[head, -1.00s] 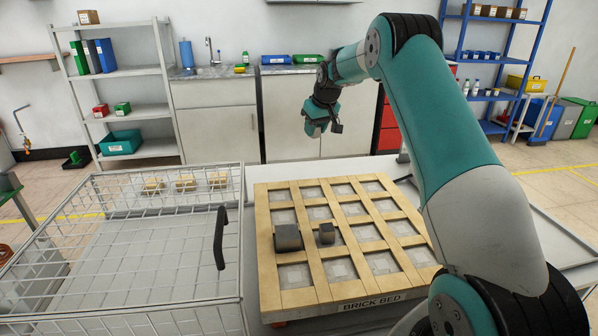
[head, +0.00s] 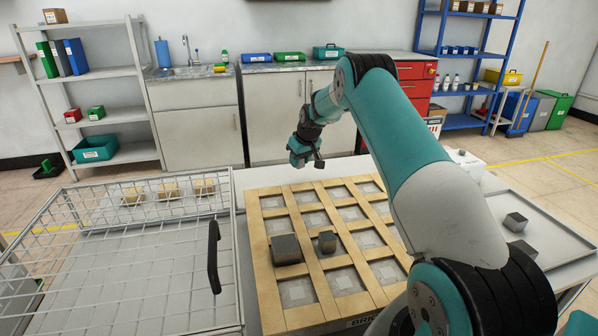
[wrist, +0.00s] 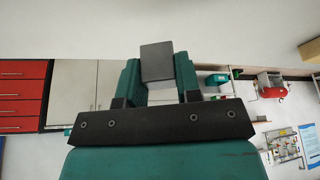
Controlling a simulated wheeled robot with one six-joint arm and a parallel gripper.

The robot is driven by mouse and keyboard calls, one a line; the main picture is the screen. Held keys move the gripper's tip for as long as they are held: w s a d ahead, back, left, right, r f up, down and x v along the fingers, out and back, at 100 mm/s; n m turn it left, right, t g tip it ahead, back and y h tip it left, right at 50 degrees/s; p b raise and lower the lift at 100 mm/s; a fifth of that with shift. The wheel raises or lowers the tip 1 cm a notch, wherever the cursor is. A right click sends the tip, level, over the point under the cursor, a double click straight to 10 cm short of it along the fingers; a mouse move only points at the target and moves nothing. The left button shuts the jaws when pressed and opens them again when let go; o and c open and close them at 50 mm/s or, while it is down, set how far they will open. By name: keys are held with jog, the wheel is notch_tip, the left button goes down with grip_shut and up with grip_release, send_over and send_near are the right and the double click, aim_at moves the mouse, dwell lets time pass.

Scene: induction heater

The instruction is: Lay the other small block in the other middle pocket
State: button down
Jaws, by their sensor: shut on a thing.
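My gripper (head: 299,158) is raised above the far side of the brick bed in the head view. In the wrist view its two fingers (wrist: 158,84) are shut on a grey block (wrist: 157,62), which juts past the fingertips. The brick bed (head: 297,318) is a wooden grid of square pockets. A small dark grey block (head: 327,242) sits in a middle pocket, and a larger grey block (head: 286,249) sits in the pocket left of it. The other visible pockets look empty; my arm hides the bed's right part.
A wire basket (head: 237,245) with a black handle (head: 214,257) stands left of the bed, with several tan blocks (head: 168,191) at its back. A tray (head: 487,199) at the right holds grey blocks (head: 515,222). Counters and shelves stand behind.

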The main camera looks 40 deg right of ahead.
aim_at(301, 168)
jog(key=shift+f, duration=2.3)
jog(key=shift+f, duration=0.2)
jog(key=c, duration=0.8)
grip_release()
jog(key=shift+r, duration=0.15)
